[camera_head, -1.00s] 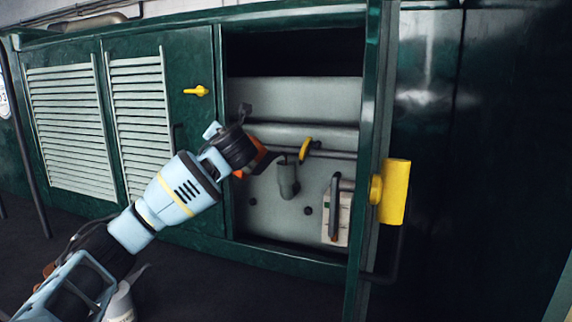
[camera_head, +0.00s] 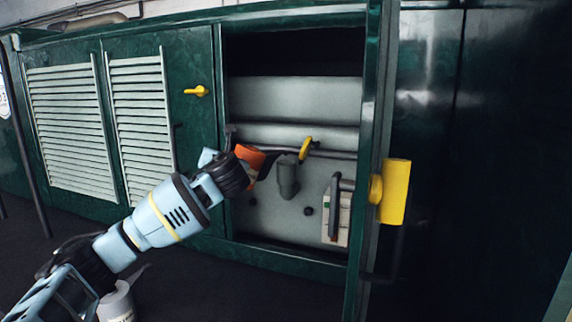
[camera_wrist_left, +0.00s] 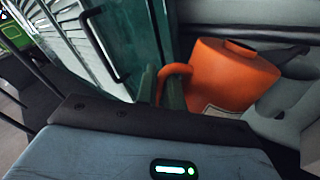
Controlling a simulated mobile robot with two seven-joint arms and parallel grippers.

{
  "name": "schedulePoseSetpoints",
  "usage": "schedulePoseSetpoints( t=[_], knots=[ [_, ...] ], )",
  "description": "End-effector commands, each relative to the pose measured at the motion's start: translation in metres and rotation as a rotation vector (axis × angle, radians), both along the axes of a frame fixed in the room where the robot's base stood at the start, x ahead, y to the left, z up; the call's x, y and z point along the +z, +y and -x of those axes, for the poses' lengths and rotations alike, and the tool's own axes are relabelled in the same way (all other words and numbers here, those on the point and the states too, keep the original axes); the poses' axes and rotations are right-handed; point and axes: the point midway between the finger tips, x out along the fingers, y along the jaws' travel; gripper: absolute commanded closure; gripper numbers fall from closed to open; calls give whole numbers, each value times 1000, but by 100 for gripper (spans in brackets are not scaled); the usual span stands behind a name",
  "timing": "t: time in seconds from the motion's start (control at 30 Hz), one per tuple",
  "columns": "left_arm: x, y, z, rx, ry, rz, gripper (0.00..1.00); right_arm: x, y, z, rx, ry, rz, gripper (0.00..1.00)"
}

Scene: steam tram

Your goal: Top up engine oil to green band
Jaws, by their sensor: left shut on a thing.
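My left gripper (camera_head: 232,172) is shut on the orange oil can (camera_head: 250,157) in the open engine compartment, in the head view. The can's dark spout (camera_head: 267,163) points right, at the grey filler neck (camera_head: 287,178). I cannot tell whether the spout tip is over its opening. In the left wrist view the orange can (camera_wrist_left: 238,80) shows its curved handle on the left and dark spout on the right. A pale gauge plate (camera_head: 344,222) with small red and green marks sits behind a dark upright tube. Its level is too small to read. My right gripper is out of view.
A yellow lever (camera_head: 305,148) sits above the filler neck. The open door's edge with a yellow handle (camera_head: 395,190) stands at the right. Louvred panels (camera_head: 72,130) are at the left. A pale container (camera_head: 118,304) stands low beside my arm.

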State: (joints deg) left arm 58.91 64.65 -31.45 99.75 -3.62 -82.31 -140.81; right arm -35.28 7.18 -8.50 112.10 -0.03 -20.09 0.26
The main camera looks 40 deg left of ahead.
Motion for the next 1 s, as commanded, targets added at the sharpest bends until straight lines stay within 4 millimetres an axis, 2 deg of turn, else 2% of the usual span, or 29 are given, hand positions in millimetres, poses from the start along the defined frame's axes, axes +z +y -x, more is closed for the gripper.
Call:
schedulePoseSetpoints(
  t=[0.17,0.7,1.0],
  knots=[
    [0,0,0,0,-16,5,100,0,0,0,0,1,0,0],
    [-55,-5,-12,0,-336,158,100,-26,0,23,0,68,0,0],
    [-59,-6,-12,-1,-410,188,100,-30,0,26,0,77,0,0]
  ],
)
